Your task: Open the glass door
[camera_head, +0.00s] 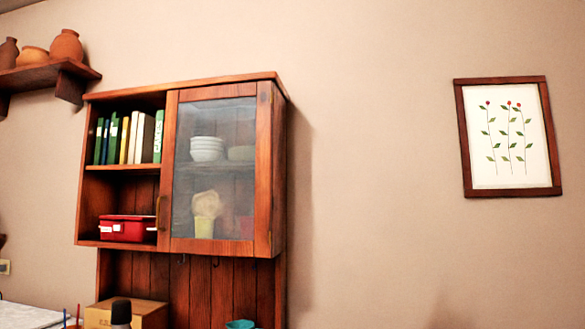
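The glass door (216,168) is on the right half of a wooden wall cabinet (180,83). It looks shut, a glass pane in a reddish wood frame. Its handle (159,212) is a small upright pull on the lower left of the door frame. Through the glass I see stacked white bowls (207,148) on the upper shelf and a light green cup (204,227) below. Neither of my grippers is in view.
The cabinet's open left side holds several books (130,138) and a red box (126,228). A wall shelf (45,76) with clay pots is at upper left. A cardboard box (125,312) sits below the cabinet. A framed picture (508,190) hangs right; the wall between is bare.

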